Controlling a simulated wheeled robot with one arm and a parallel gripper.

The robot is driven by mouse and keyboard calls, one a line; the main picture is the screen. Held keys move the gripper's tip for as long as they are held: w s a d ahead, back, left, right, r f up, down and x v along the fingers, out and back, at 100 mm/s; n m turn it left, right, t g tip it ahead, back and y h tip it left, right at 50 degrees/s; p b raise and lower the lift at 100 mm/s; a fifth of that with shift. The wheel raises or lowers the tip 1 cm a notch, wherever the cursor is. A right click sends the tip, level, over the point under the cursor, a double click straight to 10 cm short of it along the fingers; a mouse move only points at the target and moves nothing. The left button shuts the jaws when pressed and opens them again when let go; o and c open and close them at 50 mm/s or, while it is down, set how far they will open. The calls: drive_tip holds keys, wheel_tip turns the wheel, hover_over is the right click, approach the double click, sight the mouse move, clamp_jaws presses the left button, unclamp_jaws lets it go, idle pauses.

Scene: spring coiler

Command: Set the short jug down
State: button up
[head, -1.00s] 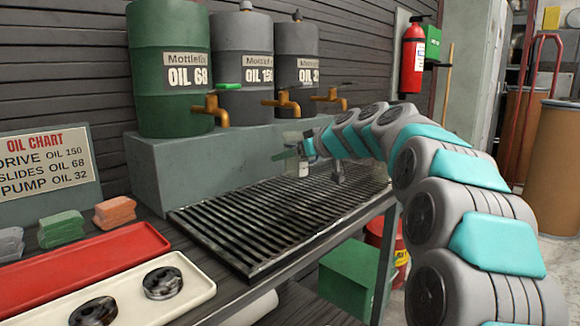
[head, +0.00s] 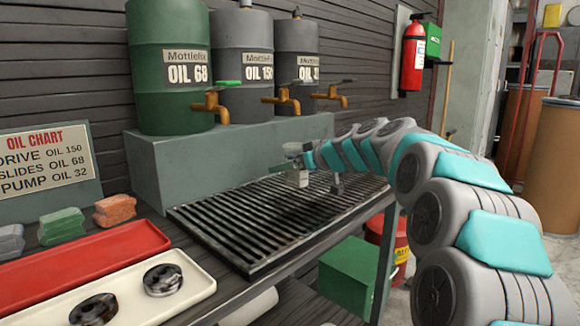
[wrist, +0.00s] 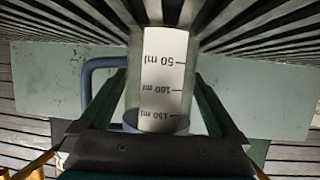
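The short jug (head: 293,150) is a small clear vessel in front of the grey block, over the far part of the black drip grate (head: 225,226). In the wrist view the jug (wrist: 163,75) shows a white scale marked 50, 100 and 150 ml, upside down in the picture. Its blue-grey handle (wrist: 92,75) is on the left there. My gripper (wrist: 160,85) has one dark finger on each side of the jug and looks closed on it. The jug looks upright with its base close to the grate bars; I cannot tell if it touches them. Its contents are unclear.
Drums of OIL 68 (head: 168,100), OIL 150 (head: 243,90) and OIL 32 (head: 297,85) stand on the grey block (head: 220,165) with brass taps above the grate. A red tray (head: 80,268) and a cream tray (head: 190,292) are at left. Most of the grate is bare.

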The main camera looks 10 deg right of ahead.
drive_tip(key=shift+r, duration=0.2)
drive_tip(key=b+v, duration=0.1)
drive_tip(key=v, duration=1.1)
drive_tip(key=shift+f, duration=0.15)
